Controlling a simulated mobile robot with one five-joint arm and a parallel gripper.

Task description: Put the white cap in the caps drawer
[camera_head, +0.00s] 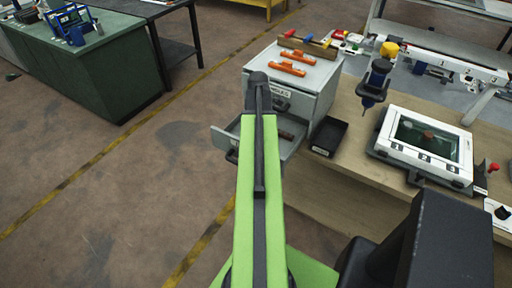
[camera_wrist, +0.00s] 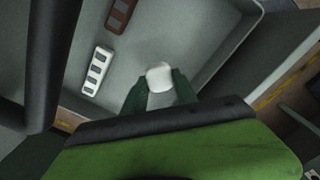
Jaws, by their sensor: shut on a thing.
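The white cap (camera_wrist: 159,74) is between the two dark green fingers of my gripper (camera_wrist: 159,85) in the wrist view. The gripper is shut on it. Below them is the grey floor of an open drawer (camera_wrist: 205,45). The height of the cap above that floor is hard to tell. In the head view the open drawer (camera_head: 228,134) sticks out to the left of the grey cabinet (camera_head: 325,85). My green arm covers much of it and hides the gripper and cap. I cannot read a label on this drawer.
A white slotted piece (camera_wrist: 96,72) and a brown one (camera_wrist: 121,15) lie in the drawer's left part. Orange tools (camera_head: 290,64) lie on the cabinet top. A black bin (camera_head: 329,137) and a white framed screen (camera_head: 425,140) are on the bench at right.

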